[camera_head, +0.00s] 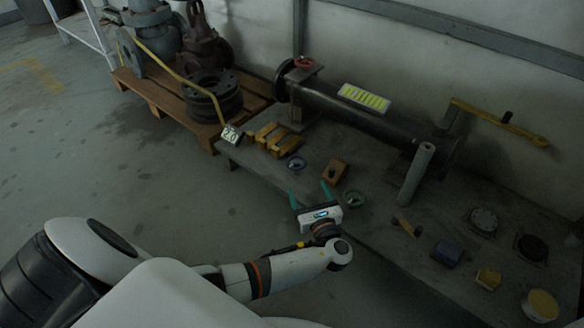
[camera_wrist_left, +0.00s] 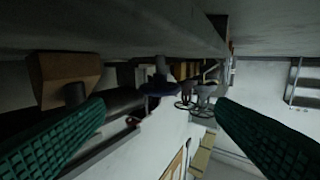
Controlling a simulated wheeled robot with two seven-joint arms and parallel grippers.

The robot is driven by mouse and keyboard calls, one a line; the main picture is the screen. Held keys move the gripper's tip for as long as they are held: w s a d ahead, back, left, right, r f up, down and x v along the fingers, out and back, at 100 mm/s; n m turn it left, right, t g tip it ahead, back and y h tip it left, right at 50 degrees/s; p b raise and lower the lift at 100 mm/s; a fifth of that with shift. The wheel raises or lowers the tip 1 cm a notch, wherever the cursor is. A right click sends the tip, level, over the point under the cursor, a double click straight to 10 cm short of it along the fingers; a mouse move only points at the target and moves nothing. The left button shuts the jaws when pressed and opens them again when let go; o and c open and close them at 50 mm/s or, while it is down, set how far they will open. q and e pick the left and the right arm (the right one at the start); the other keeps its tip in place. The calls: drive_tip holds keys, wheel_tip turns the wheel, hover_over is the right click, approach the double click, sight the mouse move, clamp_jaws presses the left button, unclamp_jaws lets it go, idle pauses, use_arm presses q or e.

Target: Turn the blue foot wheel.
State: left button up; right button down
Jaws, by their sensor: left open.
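The blue foot wheel (camera_head: 296,162) is a small ring on the bench, near its front edge, in the head view. In the left wrist view the bench surface is at the top, and the dark blue wheel (camera_wrist_left: 160,89) shows edge-on beyond the fingers, near the middle of the gap. My left gripper (camera_head: 310,188) is open and empty over the bench's front edge. Its two teal fingers point toward the wheel, with a gap between them and it. They also show as green pads in the left wrist view (camera_wrist_left: 161,108). My right gripper is not in view.
A brown block (camera_head: 335,172) stands right of the wheel, and a greenish ring (camera_head: 354,198) lies right of my gripper. Yellow blocks (camera_head: 276,139) and a "20" tag (camera_head: 231,134) are to the left. A dark pipe (camera_head: 350,112) with a red wheel (camera_head: 304,63) lies behind.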

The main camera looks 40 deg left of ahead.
sight(296, 163)
use_arm(q)
drive_tip(key=b+x, duration=0.6)
drive_tip(key=x, duration=0.5)
drive_tip(key=shift+f, duration=0.15)
drive_tip(key=shift+w+a+b, duration=0.25)
drive_tip(key=shift+a+b, duration=0.05)
